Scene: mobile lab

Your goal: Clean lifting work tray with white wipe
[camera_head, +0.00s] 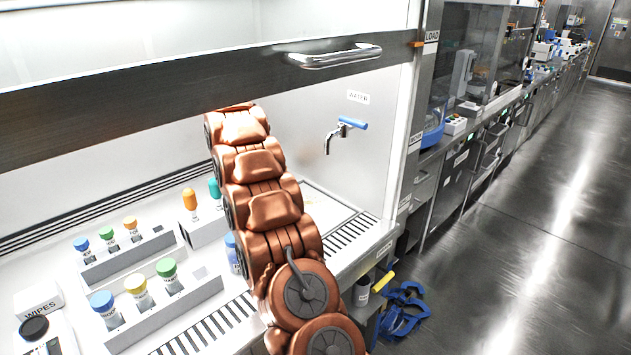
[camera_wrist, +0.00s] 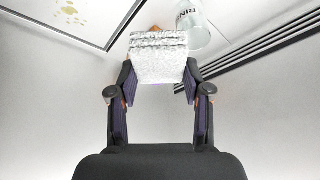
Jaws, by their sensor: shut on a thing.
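In the wrist view, my gripper (camera_wrist: 158,80) is shut on a white wipe (camera_wrist: 159,62), a folded, textured pad held between the fingertips. The work tray (camera_wrist: 35,8) shows at the upper left of that view as a pale panel with a dark edge and yellowish stains (camera_wrist: 70,14). The wipe is to the right of the tray's edge in the picture; whether it touches any surface I cannot tell. In the head view, my arm reaches into the cabinet under the sash and hides the gripper and wipe.
A clear container (camera_wrist: 195,32) with partly readable lettering stands just behind the wipe. In the head view, racks of capped bottles (camera_head: 165,310) and a wipes box (camera_head: 38,299) stand left of my arm. The sash (camera_head: 190,85) crosses above it. A water tap (camera_head: 343,130) is on the side wall.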

